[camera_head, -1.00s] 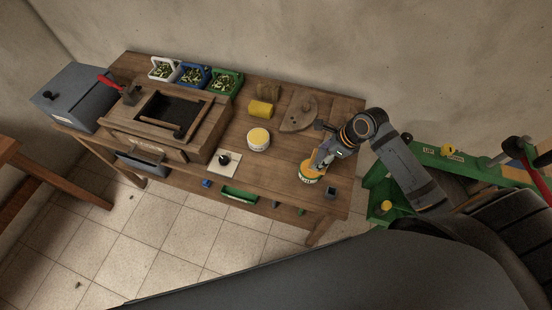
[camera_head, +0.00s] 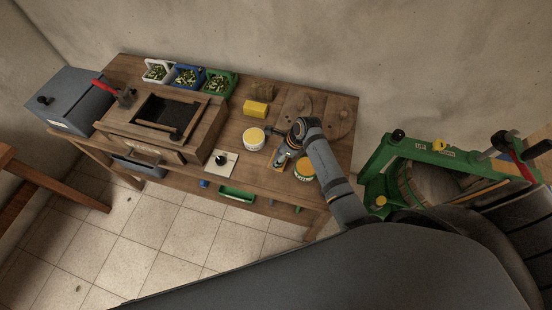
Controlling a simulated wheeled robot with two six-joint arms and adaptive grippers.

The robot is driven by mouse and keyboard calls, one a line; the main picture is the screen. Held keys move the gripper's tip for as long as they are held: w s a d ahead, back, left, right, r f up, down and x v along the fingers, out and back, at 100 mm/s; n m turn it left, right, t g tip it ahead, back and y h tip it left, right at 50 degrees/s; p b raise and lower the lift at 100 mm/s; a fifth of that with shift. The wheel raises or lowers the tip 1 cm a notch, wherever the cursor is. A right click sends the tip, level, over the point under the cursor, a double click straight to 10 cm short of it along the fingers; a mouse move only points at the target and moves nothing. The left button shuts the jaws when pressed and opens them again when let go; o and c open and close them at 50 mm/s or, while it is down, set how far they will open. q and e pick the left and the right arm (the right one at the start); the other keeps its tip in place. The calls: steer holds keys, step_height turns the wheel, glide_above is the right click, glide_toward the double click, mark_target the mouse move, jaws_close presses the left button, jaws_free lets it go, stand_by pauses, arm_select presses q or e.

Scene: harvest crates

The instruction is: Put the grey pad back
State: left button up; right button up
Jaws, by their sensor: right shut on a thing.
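My right gripper (camera_head: 282,160) is shut low over the bench, between the cream-topped tub and the orange-topped tin. A small grey piece at its fingertips seems to be the grey pad (camera_head: 278,167); it is mostly hidden by the fingers and its shape is hard to make out. The orange-topped tin (camera_head: 304,171) stands just right of the gripper, partly beside my forearm. The cream-topped tub (camera_head: 253,139) stands to its left. My left gripper is not in view.
A white square plate with a black knob (camera_head: 221,163) lies near the front edge. A wooden box (camera_head: 135,146) and several small crates fill the left. A green frame (camera_head: 425,146) stands right of the bench.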

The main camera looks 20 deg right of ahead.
steer(key=shift+w+a+f, duration=0.15)
steer(key=shift+f, duration=0.1)
steer(key=p+x, duration=0.1)
steer(key=x, duration=0.2)
steer(key=shift+f, duration=0.35)
steer(key=shift+f, duration=0.1)
steer(key=o, duration=1)
